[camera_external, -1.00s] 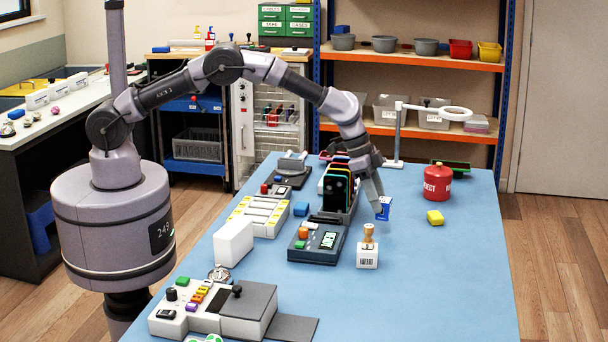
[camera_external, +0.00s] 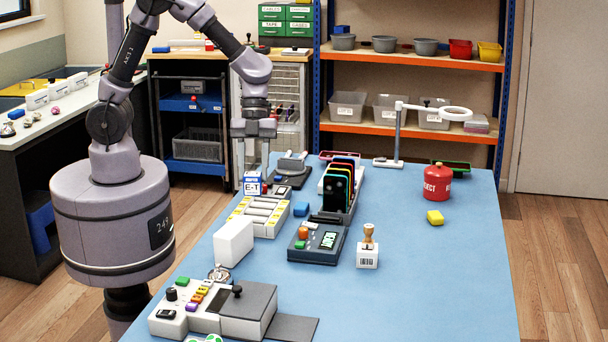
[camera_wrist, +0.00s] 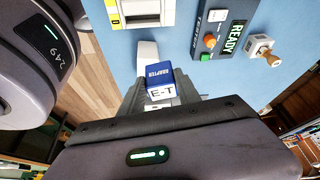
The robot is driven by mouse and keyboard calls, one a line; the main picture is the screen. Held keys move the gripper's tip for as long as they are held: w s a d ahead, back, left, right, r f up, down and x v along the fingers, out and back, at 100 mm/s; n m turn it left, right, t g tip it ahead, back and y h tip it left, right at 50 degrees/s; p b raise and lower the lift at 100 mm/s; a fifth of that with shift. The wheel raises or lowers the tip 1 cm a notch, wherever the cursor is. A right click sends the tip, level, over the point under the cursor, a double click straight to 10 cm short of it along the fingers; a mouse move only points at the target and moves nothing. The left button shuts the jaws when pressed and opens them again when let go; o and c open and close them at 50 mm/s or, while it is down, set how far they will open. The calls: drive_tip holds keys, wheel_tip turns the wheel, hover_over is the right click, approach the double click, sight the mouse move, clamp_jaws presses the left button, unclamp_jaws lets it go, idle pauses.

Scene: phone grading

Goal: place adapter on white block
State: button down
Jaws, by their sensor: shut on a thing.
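The adapter (camera_external: 253,184) is a small blue and white block with an "E-T" label. In the wrist view its blue top reads "ADAPTER" (camera_wrist: 160,74). My gripper (camera_external: 253,172) points down and is shut on the adapter, holding it over the table's left side, behind the roller tray. The white block (camera_external: 233,243) is a plain upright block at the left table edge, in front of the gripper. In the wrist view it shows partly behind the adapter (camera_wrist: 147,50). Its top is bare in the external view.
The yellow-edged roller tray (camera_external: 260,213) lies between gripper and white block. A dark test device (camera_external: 315,247), a rack of phones (camera_external: 341,182) and a stamp (camera_external: 368,250) stand to the right. The blue table (camera_external: 440,270) is clear at front right.

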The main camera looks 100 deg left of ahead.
drive_tip(key=s+d+m+g, duration=0.1)
drive_tip(key=s+d+m, duration=0.2)
drive_tip(key=s, duration=0.6)
drive_tip(key=s+d+m+g, duration=0.1)
drive_tip(key=s+d+m, duration=0.25)
drive_tip(key=s, duration=0.45)
drive_tip(key=b, duration=0.2)
approach(232, 226)
drive_tip(key=shift+s+d+f+g, duration=0.1)
drive_tip(key=shift+d+g, duration=0.2)
drive_tip(key=shift+d, duration=0.75)
wheel_tip(232, 226, down, 4)
drive_tip(key=shift+r+y+b, duration=0.2)
drive_tip(key=shift+y+b, duration=0.1)
drive_tip(key=shift+b, duration=0.5)
drive_tip(key=shift+r, duration=0.1)
drive_tip(key=c, duration=0.9)
unclamp_jaws()
drive_tip(key=shift+o, duration=0.2)
